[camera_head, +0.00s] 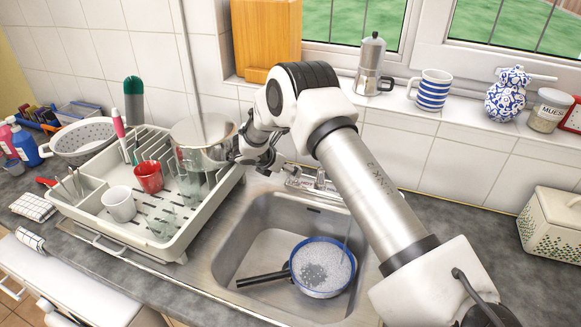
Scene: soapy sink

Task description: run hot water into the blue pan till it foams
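The blue pan (346,283) sits in the sink basin, with its black handle to the left. A whitish, speckled layer like foam shows inside its blue rim. A faint thin streak, which looks like water, comes down over its right side. The metal tap (312,181) stands at the sink's back edge, partly hidden by my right arm. My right gripper (262,163) is left of the tap, near the drying rack's back right corner. I cannot tell whether its fingers are open or touch the tap. My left gripper is not in view.
The drying rack (214,208) left of the sink holds a red cup (149,176), a white mug (119,204), glasses and a metal pot (203,140). A moka pot (371,66) and striped mug (431,90) stand on the sill.

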